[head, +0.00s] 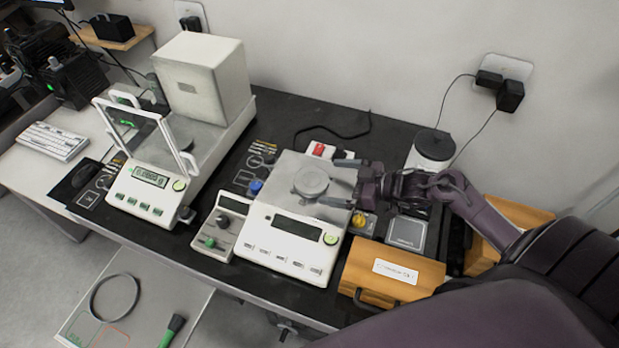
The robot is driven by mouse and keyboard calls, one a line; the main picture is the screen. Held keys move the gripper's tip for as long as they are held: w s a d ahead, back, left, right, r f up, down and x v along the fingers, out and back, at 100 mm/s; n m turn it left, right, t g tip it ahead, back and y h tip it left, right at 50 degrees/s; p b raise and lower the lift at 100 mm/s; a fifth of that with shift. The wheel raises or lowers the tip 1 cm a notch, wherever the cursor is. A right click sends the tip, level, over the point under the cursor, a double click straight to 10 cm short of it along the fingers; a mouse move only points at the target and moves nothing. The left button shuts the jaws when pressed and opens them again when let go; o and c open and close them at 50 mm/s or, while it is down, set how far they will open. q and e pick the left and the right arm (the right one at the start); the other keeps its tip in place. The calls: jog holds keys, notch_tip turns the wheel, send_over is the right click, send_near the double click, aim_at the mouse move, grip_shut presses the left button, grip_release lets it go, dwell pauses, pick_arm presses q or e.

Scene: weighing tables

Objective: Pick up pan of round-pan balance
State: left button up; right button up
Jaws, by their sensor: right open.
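The round-pan balance (258,250) stands on the black table mat, with its display and a row of buttons facing the front. Its round grey pan (311,180) lies on the balance's grey top plate. My right gripper (326,182) reaches in from the right at the level of the pan. It is open, with one finger on the far side of the pan and one on the near side. I cannot tell if the fingers touch the pan. My left gripper is not in view.
An analytical balance (143,190) with a glass draft shield stands to the left. A small grey box with knobs (222,228) sits between the balances. A wooden case (389,273) lies at the front right. A white cylindrical device (432,150) stands behind my right arm.

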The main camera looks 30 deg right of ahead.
aim_at(314, 180)
jog(key=shift+w+a+p, duration=0.3)
jog(key=shift+w+a, duration=0.25)
jog(key=shift+a, duration=0.05)
jog(key=x, duration=0.2)
jog(key=p+x, duration=0.1)
jog(key=x, duration=0.1)
jog(key=shift+d+f, duration=0.15)
jog(key=shift+f, duration=0.25)
jog(key=shift+c, duration=0.4)
jog(key=c, duration=0.9)
jog(key=shift+r, duration=0.1)
